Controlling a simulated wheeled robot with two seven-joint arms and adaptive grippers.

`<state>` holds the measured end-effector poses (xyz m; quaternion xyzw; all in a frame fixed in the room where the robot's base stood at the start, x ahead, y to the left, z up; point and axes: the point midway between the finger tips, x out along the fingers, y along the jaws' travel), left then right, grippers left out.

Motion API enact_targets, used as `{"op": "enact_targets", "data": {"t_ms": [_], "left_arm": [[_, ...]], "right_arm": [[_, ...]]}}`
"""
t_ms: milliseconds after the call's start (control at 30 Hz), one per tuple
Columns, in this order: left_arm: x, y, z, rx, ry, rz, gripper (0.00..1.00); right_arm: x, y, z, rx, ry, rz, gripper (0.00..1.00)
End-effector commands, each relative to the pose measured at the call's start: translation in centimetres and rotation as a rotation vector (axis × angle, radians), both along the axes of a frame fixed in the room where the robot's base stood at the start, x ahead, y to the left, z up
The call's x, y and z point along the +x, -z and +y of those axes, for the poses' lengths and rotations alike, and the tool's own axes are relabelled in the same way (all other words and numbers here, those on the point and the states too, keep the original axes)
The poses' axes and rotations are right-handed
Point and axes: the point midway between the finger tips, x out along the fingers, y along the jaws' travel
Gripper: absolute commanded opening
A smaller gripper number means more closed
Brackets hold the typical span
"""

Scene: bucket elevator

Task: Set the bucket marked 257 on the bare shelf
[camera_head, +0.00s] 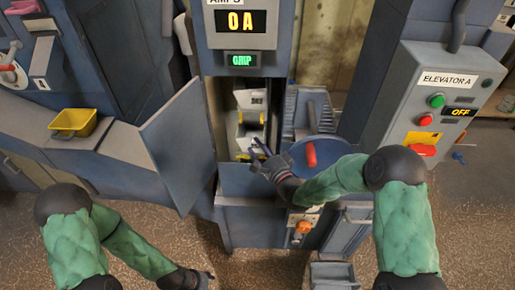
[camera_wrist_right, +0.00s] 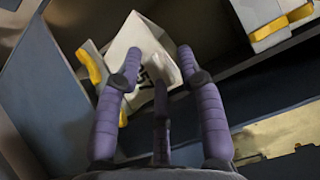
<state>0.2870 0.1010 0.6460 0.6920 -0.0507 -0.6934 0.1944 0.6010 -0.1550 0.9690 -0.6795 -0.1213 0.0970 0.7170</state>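White buckets with yellow parts sit inside the narrow elevator opening; one (camera_head: 248,132) shows in the head view. In the right wrist view a tilted white bucket (camera_wrist_right: 130,42) with yellow side parts carries a dark number, partly hidden, its end looking like 57. My right gripper (camera_head: 262,147) is at the front of the opening. In the wrist view its purple fingers (camera_wrist_right: 158,65) are spread, with the bucket just beyond and between the tips; contact cannot be told. My left gripper (camera_head: 203,279) is low at the bottom edge, away from the elevator. I cannot tell which shelf is the bare one.
A grey door (camera_head: 178,148) stands open left of the opening. A yellow bin (camera_head: 73,122) sits on the left ledge. A blue disc with a red handle (camera_head: 311,152) is right of my gripper. The control box (camera_head: 435,105) reads OFF. Another white bucket (camera_wrist_right: 270,18) is at upper right.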

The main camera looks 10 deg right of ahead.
Motion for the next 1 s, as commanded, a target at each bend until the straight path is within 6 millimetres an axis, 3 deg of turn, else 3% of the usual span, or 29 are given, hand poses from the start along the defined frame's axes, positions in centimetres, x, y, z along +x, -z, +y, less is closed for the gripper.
{"op": "enact_targets", "data": {"t_ms": [33, 167, 600, 800, 1000], "left_arm": [[0.0, 0.0, 0.0, 0.000, 0.000, 0.000, 0.51], [0.0, 0.0, 0.0, 0.000, 0.000, 0.000, 0.51], [0.0, 0.0, 0.0, 0.000, 0.000, 0.000, 0.51], [0.0, 0.0, 0.0, 0.000, 0.000, 0.000, 0.51], [0.0, 0.0, 0.0, 0.000, 0.000, 0.000, 0.51]], "right_arm": [[-0.1, 0.0, -1.0, 0.005, 0.022, 0.001, 0.38], [-1.7, 0.1, -1.3, 0.002, 0.018, 0.002, 0.38], [-9.5, 0.5, -3.0, -0.003, 0.007, 0.003, 0.38], [-11.1, 0.5, -3.3, -0.003, 0.003, 0.001, 0.38], [-11.3, 0.5, -3.2, -0.003, 0.000, 0.001, 0.38]]}}
